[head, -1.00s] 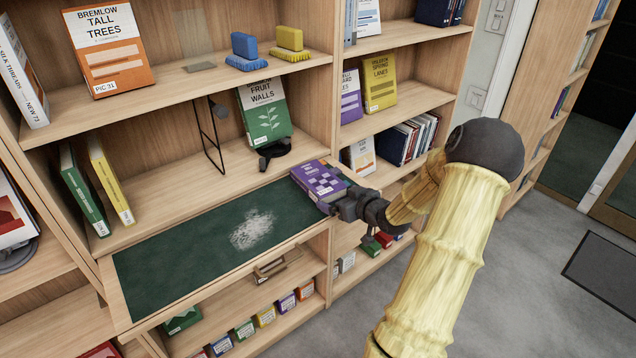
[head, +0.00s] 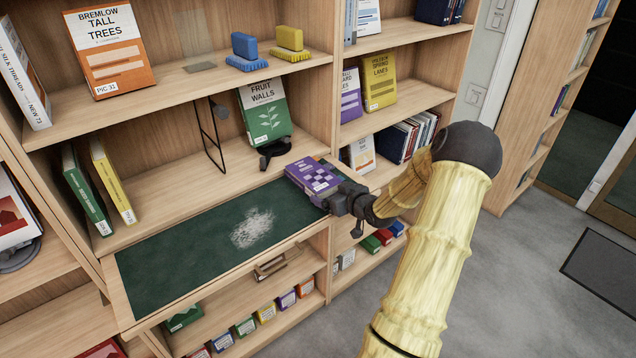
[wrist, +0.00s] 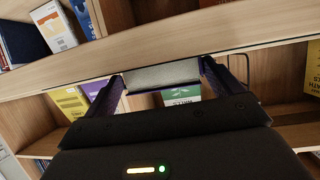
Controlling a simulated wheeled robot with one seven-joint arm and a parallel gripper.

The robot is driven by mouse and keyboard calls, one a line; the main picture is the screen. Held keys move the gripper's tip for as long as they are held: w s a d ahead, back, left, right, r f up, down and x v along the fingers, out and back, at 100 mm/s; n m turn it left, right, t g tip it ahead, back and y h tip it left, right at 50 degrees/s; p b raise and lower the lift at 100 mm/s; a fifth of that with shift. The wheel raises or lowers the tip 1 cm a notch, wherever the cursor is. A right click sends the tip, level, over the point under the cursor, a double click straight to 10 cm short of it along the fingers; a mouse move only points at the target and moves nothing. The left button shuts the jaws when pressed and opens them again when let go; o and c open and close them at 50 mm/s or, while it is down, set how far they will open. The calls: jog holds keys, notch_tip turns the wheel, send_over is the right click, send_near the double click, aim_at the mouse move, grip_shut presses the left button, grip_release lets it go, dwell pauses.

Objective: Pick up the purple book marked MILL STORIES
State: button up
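The purple book (head: 312,175) with a lighter checker pattern and a white label is at the right end of the green-topped ledge (head: 180,262); its title is too small to read. My gripper (head: 330,199) is shut on its near edge. The book appears tilted and slightly above the ledge, though any gap beneath is hard to judge. In the wrist view, the book's pale page edge (wrist: 162,75) sits between the two dark fingers.
A green book (head: 265,112) stands on a dark holder just behind, beside a thin black wire bookend (head: 212,138). The shelf upright (head: 334,130) is close on the right. A pale powdery patch (head: 252,228) lies on the ledge. Open floor is at the right.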

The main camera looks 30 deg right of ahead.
jog(key=shift+r, duration=0.1)
jog(key=shift+c, duration=1.2)
notch_tip(320, 180, up, 18)
jog(key=p, duration=0.1)
